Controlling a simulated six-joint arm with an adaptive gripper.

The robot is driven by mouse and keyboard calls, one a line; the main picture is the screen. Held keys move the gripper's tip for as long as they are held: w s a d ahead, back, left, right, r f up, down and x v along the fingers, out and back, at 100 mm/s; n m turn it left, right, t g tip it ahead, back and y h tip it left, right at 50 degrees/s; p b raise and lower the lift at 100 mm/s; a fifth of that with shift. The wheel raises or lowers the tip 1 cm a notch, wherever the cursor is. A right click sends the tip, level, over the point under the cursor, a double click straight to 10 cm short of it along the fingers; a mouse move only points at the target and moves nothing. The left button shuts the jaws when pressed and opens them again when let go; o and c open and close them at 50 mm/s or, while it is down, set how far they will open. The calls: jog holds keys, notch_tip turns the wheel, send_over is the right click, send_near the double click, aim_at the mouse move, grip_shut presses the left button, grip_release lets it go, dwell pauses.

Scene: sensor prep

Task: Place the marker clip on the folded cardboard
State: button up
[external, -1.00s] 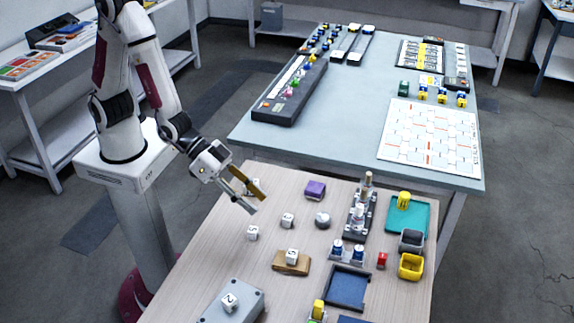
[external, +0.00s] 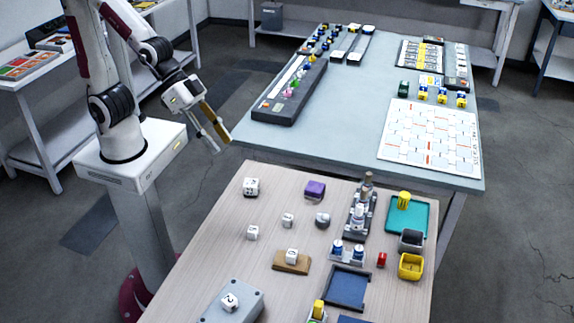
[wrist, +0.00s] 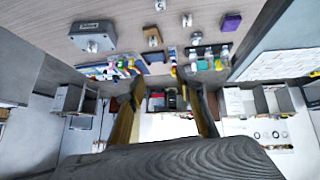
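The folded cardboard looks to be the flat brown piece (external: 291,265) on the wooden table, and a white numbered cube (external: 291,256) rests on top of it. It also shows in the wrist view (wrist: 154,45). My gripper (external: 217,144) is raised beyond the table's far left edge, clear of everything. Its fingers are wide apart and empty, as the wrist view (wrist: 165,110) shows.
A purple block (external: 315,190), a grey round piece (external: 322,220), a bottle rack (external: 359,215), a dark blue tray (external: 347,288), a teal tray (external: 417,222) and a yellow bin (external: 411,267) fill the right.

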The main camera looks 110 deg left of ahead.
jog(key=s+a+r+g+y, duration=0.1)
jog(key=s+a+r, duration=0.1)
jog(key=s, duration=0.7)
jog(key=s+a+r+g, duration=0.1)
jog(key=s+a+r, duration=0.2)
jog(key=s, duration=0.6)
jog(key=shift+s+a+y, duration=0.35)
jog(key=shift+a+y, duration=0.05)
jog(key=shift+a, duration=0.8)
